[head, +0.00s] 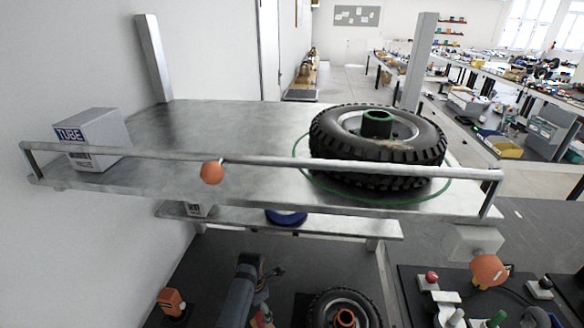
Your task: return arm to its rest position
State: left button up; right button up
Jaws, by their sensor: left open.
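My left arm comes up from the bottom edge, left of centre, as a dark blue-grey link. My left gripper (268,279) shows small and dark beside the upper end of that link, below the metal shelf (220,130). It is open and I see nothing held in it. Its fingertips are small and hard to make out. My right gripper is not in view.
A tyre with a green hub (425,155) lies on the shelf, behind its front rail (270,162). A TUBE box (100,130) stands at the left. Another tyre (345,300) lies below. A dark panel with a red button (431,277) is at lower right.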

pick_arm(q)
jog(key=s+a+r+m+t, duration=0.2)
jog(key=s+a+r+m, duration=0.35)
jog(key=s+m, duration=0.6)
jog(key=s+a+r+m+t, duration=0.2)
jog(key=s+a+r+m, duration=0.4)
jog(key=m, duration=0.9)
jog(key=s+f+g+y+b, duration=0.15)
jog(key=f+b, duration=0.25)
jog(key=f, duration=1.2)
jog(key=s+f+h+b, duration=0.1)
jog(key=s+f+b, duration=0.25)
jog(key=f, duration=1.35)
jog(key=s+a+f+g+b, duration=0.1)
jog(key=s+f+b, duration=0.4)
jog(key=s+f, duration=1.3)
notch_tip(320, 180, down, 3)
jog(key=shift+a+f+b, duration=0.1)
jog(key=shift+a+b, duration=0.15)
jog(key=shift+b, duration=0.05)
